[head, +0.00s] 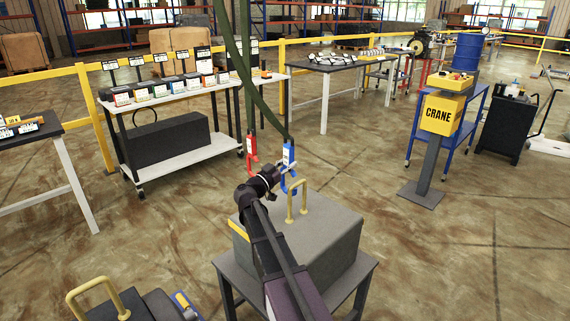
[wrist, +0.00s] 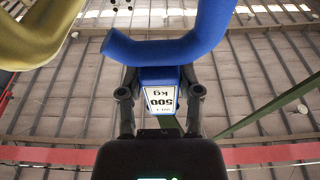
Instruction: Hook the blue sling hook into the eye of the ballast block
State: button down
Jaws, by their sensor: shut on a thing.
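The blue sling hook (head: 289,156) hangs from a green sling, just above and left of the ballast block's eye in the head view. My gripper (head: 281,168) is shut on the hook's blue body, which carries a white 500 kg label in the wrist view (wrist: 162,98). The ballast block (head: 325,235) is a dark grey box on a low table. Its eye (head: 304,198) is a pale yellow upright loop on top. The blue hook's curved end (wrist: 170,45) looks apart from the yellow eye (wrist: 35,35) in the wrist view. My arm hides part of the block.
A red hook (head: 251,150) hangs from another green sling left of the blue one. The table (head: 357,283) stands under the block. Another yellow loop (head: 95,289) shows at lower left. A yellow CRANE box (head: 441,114) stands on a post to the right.

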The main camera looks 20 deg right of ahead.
jog(key=shift+s+d, duration=0.35)
jog(key=shift+s, duration=0.55)
jog(key=shift+s+d, duration=0.3)
jog(key=shift+s, duration=0.6)
jog(key=shift+s, duration=0.1)
jog(key=shift+f+b, duration=0.75)
jog(key=shift+b, duration=0.05)
dwell(0.3)
jog(key=shift+c, duration=1)
grip_release()
jog(key=shift+s, duration=0.1)
